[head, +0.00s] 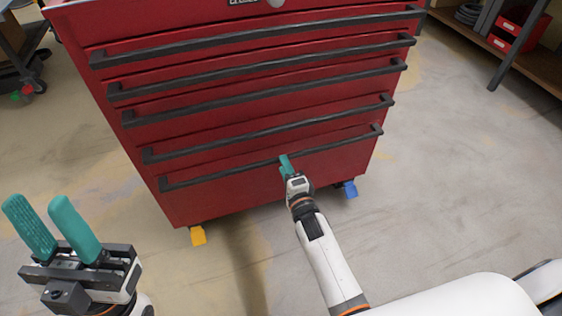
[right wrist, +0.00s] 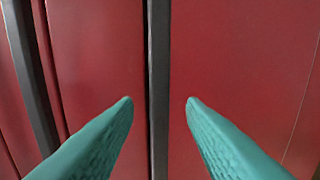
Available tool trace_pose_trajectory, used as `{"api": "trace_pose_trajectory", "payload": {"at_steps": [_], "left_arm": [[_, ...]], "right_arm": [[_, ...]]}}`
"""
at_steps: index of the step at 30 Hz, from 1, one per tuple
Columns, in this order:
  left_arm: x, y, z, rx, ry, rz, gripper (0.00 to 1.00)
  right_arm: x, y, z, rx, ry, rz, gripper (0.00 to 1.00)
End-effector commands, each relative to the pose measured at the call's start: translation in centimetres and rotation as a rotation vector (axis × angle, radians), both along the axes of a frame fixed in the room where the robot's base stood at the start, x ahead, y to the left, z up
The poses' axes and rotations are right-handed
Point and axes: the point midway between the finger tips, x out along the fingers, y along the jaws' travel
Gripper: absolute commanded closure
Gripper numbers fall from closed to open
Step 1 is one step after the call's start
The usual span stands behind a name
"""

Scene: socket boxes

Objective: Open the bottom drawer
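The red tool cabinet's bottom drawer (head: 225,194) looks shut. Its long dark handle (head: 220,176) runs across the front in the head view. My right gripper (head: 285,161) is at this handle, right of its middle. In the right wrist view, its two teal fingers (right wrist: 159,101) are open, and the dark handle (right wrist: 158,60) runs between them with a gap on each side. I cannot tell how deep the tips reach past the bar. My left gripper (head: 36,204) is open and empty at the lower left, away from the cabinet.
Several more drawers with dark handles (head: 270,129) lie above; the nearest handle also shows in the right wrist view (right wrist: 33,80). The cabinet stands on casters with yellow (head: 198,235) and blue (head: 350,189) parts. The floor in front is clear. A shelf (head: 530,62) stands at upper right.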

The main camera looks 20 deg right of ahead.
Motion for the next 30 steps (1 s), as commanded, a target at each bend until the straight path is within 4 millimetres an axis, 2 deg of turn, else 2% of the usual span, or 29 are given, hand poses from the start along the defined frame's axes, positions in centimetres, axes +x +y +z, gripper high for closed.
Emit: {"api": "trace_pose_trajectory", "payload": {"at_steps": [1, 3, 7, 18, 20, 25, 30], "left_arm": [[-0.4, 0.1, -0.7, -0.007, -0.021, -0.002, 0.64], [-0.7, 0.2, -1.0, -0.014, -0.042, -0.002, 0.64], [-0.6, 0.1, -1.4, -0.013, -0.038, -0.001, 0.64], [-0.6, 0.1, -1.5, -0.012, -0.036, -0.002, 0.64], [-0.6, 0.1, -1.5, -0.011, -0.035, -0.002, 0.64], [-0.6, 0.1, -1.5, -0.011, -0.035, -0.002, 0.64], [-0.6, 0.1, -1.5, -0.011, -0.034, -0.003, 0.64]], "right_arm": [[1.1, 0.0, -0.2, -0.002, -0.006, 0.0, 0.63], [2.1, 0.1, -0.2, -0.002, -0.004, 0.0, 0.63], [3.4, 0.1, -0.1, -0.001, -0.003, 0.0, 0.63], [3.9, 0.1, 0.0, -0.002, -0.001, 0.0, 0.63], [3.9, 0.1, 0.0, -0.002, -0.001, 0.0, 0.71], [3.9, 0.1, 0.0, -0.002, -0.001, 0.0, 0.99], [3.9, 0.1, 0.0, -0.002, -0.001, 0.0, 1.0]]}}
